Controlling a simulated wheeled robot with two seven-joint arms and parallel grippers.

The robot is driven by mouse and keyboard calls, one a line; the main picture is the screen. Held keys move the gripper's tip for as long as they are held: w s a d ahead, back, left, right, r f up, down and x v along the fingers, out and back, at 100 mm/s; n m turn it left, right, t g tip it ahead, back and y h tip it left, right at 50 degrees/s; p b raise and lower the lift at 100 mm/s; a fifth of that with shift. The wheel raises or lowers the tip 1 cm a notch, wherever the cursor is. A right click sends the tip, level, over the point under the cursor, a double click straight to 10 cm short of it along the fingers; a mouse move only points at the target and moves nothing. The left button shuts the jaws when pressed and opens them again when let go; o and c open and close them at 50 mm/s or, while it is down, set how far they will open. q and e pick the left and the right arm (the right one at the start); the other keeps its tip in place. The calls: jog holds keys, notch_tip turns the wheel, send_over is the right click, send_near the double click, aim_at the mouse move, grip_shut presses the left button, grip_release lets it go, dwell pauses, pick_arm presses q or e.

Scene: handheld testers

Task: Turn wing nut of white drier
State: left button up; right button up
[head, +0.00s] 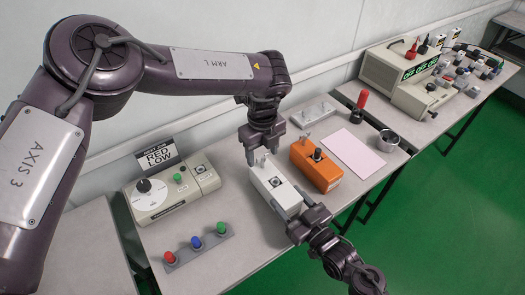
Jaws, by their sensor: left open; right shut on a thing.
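An orange box (326,172) with a black knob stands close right. A beige tester (160,203) and a strip with red, blue and green buttons (197,250) lie left. A pink sheet (353,153), red-handled tool (359,106) and dark round cup (389,140) lie right.

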pick_arm(q)
jog(key=c, duration=1)
jog(key=shift+m, duration=0.3)
